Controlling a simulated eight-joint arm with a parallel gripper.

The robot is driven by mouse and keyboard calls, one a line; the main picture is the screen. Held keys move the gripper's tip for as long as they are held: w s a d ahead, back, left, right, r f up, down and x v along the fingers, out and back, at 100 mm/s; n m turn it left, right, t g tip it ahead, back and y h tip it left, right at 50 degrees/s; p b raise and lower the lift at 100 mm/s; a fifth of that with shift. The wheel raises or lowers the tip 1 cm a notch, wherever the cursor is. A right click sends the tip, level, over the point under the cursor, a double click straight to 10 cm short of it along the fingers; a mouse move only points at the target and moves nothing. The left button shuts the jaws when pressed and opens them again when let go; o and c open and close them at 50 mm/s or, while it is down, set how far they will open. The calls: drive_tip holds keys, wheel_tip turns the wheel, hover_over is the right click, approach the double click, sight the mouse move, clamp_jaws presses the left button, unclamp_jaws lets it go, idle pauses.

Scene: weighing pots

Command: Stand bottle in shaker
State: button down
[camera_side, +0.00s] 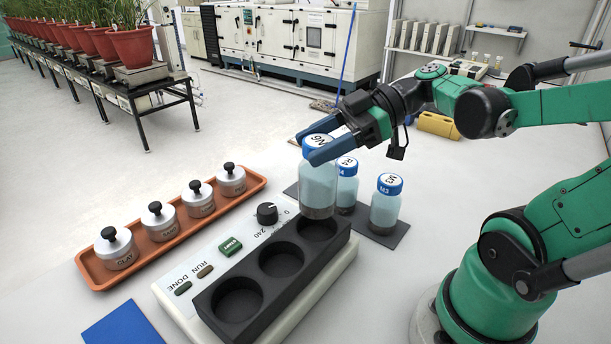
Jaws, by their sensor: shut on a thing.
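My gripper (312,147) is shut on the blue cap of a bottle (318,190) with clear walls and brownish contents low inside; its cap label seems to read N6. The bottle hangs upright at the far hole of the shaker's black holder (257,262). Its base overlaps that hole in the picture; I cannot tell whether it is just above it or slightly inside. The shaker (177,299) is a pale box with a dial, a green START button and DONE and RUN marks. The holder's middle and near holes are empty.
Two more blue-capped bottles, one behind (347,188) and one at right (385,210), stand on a dark mat (385,236). An orange tray (95,270) at left holds several lidded metal tins. A blue pad (122,322) lies at the front left.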

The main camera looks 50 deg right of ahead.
sight(322, 179)
drive_tip(key=shift+f, duration=3.1)
drive_tip(key=shift+f, duration=0.1)
drive_tip(key=shift+c, duration=1)
unclamp_jaws()
drive_tip(key=shift+s+d+r, duration=0.15)
drive_tip(key=shift+d+r, duration=0.05)
drive_tip(key=shift+r, duration=0.05)
drive_tip(key=v, duration=0.7)
